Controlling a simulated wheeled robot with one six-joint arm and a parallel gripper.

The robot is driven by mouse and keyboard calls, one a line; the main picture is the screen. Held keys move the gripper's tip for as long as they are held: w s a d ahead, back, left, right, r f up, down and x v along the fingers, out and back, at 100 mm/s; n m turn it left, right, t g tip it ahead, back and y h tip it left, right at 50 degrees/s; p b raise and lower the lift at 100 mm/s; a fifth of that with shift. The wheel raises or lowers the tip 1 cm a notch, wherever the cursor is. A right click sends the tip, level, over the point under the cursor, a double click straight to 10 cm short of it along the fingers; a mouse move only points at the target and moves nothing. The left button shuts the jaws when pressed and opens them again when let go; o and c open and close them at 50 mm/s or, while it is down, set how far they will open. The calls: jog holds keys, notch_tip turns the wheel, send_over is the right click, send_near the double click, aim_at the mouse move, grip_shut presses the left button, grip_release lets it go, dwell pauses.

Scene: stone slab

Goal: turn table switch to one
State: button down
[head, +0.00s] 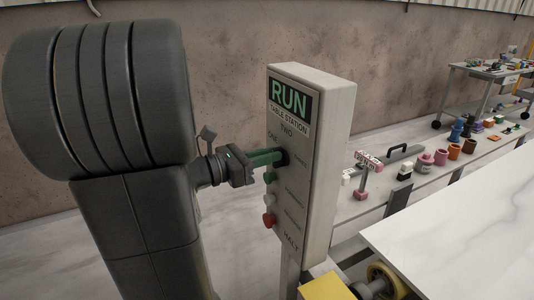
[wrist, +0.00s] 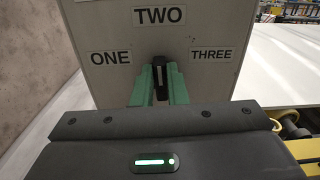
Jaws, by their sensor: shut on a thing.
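The table station box (head: 322,150) stands upright on a post, with a green RUN sign at its top. In the wrist view its face (wrist: 100,25) carries the labels ONE on the left, TWO at the top and THREE on the right. The table switch (wrist: 159,70) is a dark knob below TWO, pointing up toward TWO. My gripper (wrist: 159,88) has its green fingers closed on both sides of the knob. In the head view my gripper (head: 277,157) reaches the box from the left, and the fingers hide most of the knob.
Below the switch are a green button (head: 269,178), a white button (head: 269,198) and a red button (head: 268,220). A white marble slab (head: 465,220) lies to the right, with a yellow roller part (head: 325,288) at its near end. A shelf behind holds several small objects.

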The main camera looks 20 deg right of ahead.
jog(key=shift+w+a+f+n+p, duration=0.15)
jog(key=shift+w+n+p, duration=0.1)
jog(key=shift+n+p, duration=1.95)
jog(key=shift+w+d+f+n+p, duration=0.1)
jog(key=shift+w+n+p, duration=0.1)
jog(key=shift+n+p, duration=2)
jog(key=shift+w+a+f+n+p, duration=0.2)
jog(key=shift+n+p, duration=1.1)
jog(key=shift+p, duration=1.8)
jog(key=shift+d, duration=0.15)
jog(key=c, duration=1.4)
grip_release()
jog(key=shift+c, duration=0.2)
jog(key=s+a+b, duration=0.1)
jog(key=a+b, duration=0.1)
jog(key=a, duration=1.1)
jog(key=shift+a, duration=0.4)
